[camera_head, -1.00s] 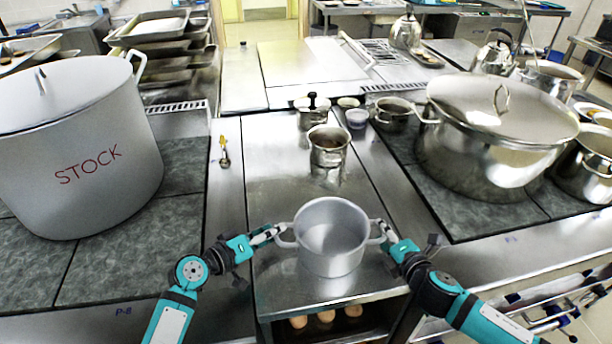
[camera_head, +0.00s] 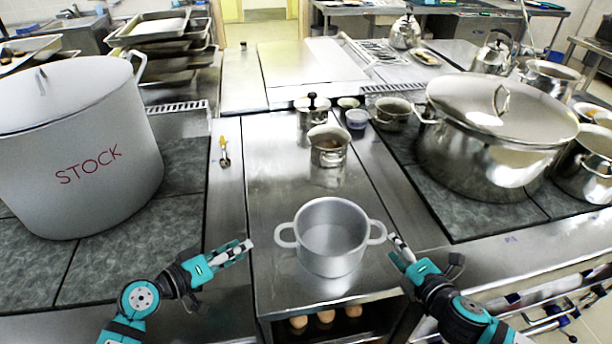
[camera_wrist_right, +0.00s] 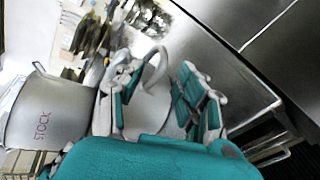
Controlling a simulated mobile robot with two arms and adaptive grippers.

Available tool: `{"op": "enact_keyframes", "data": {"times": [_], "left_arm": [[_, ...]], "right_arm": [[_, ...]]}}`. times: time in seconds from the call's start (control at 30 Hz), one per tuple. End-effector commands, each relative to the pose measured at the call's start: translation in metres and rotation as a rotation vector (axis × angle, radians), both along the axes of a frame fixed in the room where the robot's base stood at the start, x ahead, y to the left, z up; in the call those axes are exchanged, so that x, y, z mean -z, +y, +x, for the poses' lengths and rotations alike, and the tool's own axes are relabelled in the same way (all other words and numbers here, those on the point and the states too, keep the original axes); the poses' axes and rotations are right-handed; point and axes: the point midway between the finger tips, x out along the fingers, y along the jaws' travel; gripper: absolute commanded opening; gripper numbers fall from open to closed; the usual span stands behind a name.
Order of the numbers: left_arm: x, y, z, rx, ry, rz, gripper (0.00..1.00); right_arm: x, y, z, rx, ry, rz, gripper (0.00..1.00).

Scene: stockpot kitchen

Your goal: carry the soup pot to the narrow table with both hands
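The soup pot (camera_head: 330,250), a small grey two-handled pot without a lid, stands upright on the steel narrow table (camera_head: 275,200), near its front edge. It also shows in the right wrist view (camera_wrist_right: 148,112). My left gripper (camera_head: 240,250) is left of the pot, clear of the left handle, with its fingers apart and nothing between them. My right gripper (camera_head: 396,247) is just right of the right handle. In the right wrist view its fingers (camera_wrist_right: 158,85) are spread, with the handle seen between and beyond them.
A large STOCK pot (camera_head: 80,150) stands on the left hob. A big lidded pot (camera_head: 490,140) fills the right hob. A small metal pot (camera_head: 328,148) and a lidded one (camera_head: 312,110) stand farther back. Brown round items (camera_head: 325,316) sit on a shelf below.

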Motion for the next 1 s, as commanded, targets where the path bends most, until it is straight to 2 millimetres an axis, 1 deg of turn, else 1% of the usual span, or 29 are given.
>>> {"op": "enact_keyframes", "data": {"times": [0.03, 0.1, 0.2, 0.3, 0.43, 1.0], "left_arm": [[0.0, 0.0, 0.0, 0.0, 0.0, 0.0, 0.4], [0.0, 0.0, 0.0, 0.0, 0.0, 0.0, 0.4], [0.0, 0.0, 0.0, 0.0, 0.0, 0.0, 0.4], [0.0, 0.0, 0.0, 0.0, 0.0, 0.0, 0.4], [0.0, 0.0, 0.0, 0.0, 0.0, 0.0, 0.4], [0.0, 0.0, 0.0, 0.0, 0.0, 0.0, 0.4]], "right_arm": [[-0.003, -0.004, -0.011, 0.0, 0.003, -0.002, 0.37], [-0.007, -0.007, -0.023, -0.001, 0.003, 0.0, 0.37], [-0.011, -0.011, -0.035, 0.0, 0.002, -0.001, 0.37], [-0.015, -0.014, -0.043, 0.001, 0.001, 0.001, 0.37], [-0.017, -0.015, -0.047, 0.0, 0.0, 0.0, 0.37], [-0.017, -0.015, -0.047, 0.0, 0.0, 0.001, 0.37]]}}
